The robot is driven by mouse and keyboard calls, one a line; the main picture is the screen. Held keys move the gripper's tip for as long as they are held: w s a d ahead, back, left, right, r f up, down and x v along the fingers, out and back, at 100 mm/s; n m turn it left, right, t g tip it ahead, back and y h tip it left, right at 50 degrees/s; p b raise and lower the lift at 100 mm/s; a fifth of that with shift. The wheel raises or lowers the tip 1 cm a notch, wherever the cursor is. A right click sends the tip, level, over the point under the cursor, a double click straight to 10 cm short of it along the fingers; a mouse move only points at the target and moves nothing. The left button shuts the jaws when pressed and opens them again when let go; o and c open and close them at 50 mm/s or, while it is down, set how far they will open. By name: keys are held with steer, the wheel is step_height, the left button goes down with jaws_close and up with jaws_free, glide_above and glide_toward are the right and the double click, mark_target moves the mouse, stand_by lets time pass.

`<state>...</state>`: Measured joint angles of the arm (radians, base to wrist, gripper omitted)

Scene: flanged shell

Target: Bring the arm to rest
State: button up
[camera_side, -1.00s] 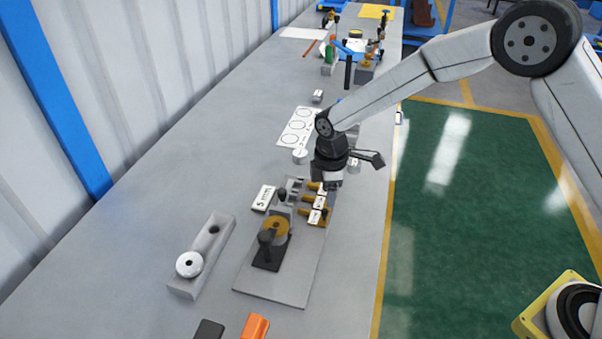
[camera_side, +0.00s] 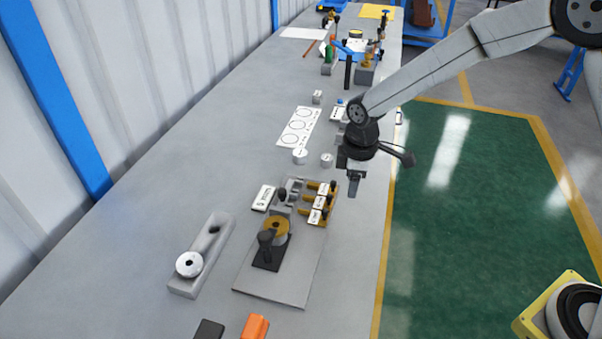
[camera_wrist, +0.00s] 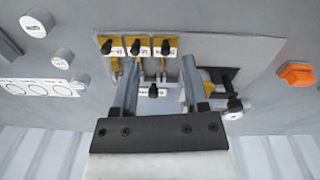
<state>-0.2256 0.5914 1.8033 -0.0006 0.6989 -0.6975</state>
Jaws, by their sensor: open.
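My gripper (camera_side: 354,186) hangs over the right side of the grey bench, to the right of and above the fixture plate (camera_side: 277,283). In the wrist view my gripper (camera_wrist: 158,62) is open, with its two fingers apart and nothing between them. The plate carries a brass-coloured flanged part (camera_side: 276,227), a black handled clamp (camera_side: 268,253) and several yellow labelled clamps (camera_side: 319,203). My gripper stands clear of all of these.
A grey block with a white disc (camera_side: 189,264) stands left of the plate. An orange item (camera_side: 254,326) lies at the near edge. A sheet with circles (camera_side: 298,127) and small cylinders (camera_side: 327,160) lie farther back. Bare bench (camera_side: 130,230) is free at left.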

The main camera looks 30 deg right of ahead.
steer(key=s+d+r+m+t, duration=0.1)
steer(key=s+d+m, duration=0.4)
steer(key=s, duration=0.3)
steer(key=s+d+r+m+t, duration=0.1)
steer(key=s+d+r+m, duration=0.1)
steer(key=s+d+m, duration=0.3)
steer(key=s, duration=0.4)
steer(key=shift+d+r+m, duration=0.2)
steer(key=shift+r+m, duration=0.05)
steer(key=shift+m, duration=0.05)
